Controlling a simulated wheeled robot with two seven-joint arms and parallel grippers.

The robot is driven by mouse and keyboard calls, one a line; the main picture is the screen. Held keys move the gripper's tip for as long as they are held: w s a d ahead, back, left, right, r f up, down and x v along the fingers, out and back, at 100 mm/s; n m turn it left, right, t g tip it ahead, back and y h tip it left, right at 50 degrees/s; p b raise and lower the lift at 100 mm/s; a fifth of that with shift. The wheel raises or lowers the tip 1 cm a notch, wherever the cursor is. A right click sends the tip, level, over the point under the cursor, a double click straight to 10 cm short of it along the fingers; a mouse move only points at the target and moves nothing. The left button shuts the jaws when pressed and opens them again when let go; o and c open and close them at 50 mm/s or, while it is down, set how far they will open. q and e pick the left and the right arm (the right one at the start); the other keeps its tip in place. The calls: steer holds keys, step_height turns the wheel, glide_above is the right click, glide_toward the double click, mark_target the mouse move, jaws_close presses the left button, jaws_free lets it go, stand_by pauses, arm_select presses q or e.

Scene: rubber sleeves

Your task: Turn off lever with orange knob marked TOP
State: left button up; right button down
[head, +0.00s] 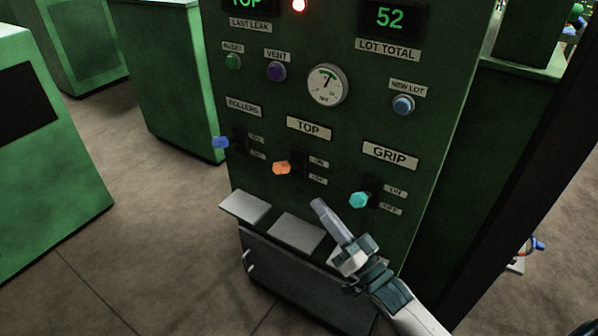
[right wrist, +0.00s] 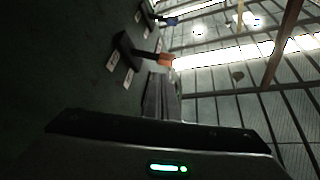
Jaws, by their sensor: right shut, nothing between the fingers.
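The lever with the orange knob (head: 281,168) sticks out from the green panel under the label TOP (head: 309,127), with small ON and OFF plates to its right. Its knob also shows in the right wrist view (right wrist: 165,59), on a dark stem. My right gripper (head: 319,205) is shut and empty. In the head view it appears below and to the right of the orange knob, apart from it. The wrist view shows the gripper's dark body along the bottom. My left gripper is not in view.
A blue-knobbed lever (head: 220,142) under ROLLERS is to the left. A teal-knobbed lever (head: 358,200) under GRIP is to the right, close to my right gripper. Two grey plates (head: 296,232) jut out below the levers. Buttons and a gauge (head: 327,84) sit above.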

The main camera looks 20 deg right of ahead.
mark_target(289, 168)
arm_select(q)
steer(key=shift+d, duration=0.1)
arm_select(e)
steer(key=shift+d+r+t+y, duration=0.2)
steer(key=shift+r+t+y, duration=0.1)
steer(key=shift+r+y, duration=0.4)
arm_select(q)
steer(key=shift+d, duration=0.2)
arm_select(e)
steer(key=shift+r, duration=0.1)
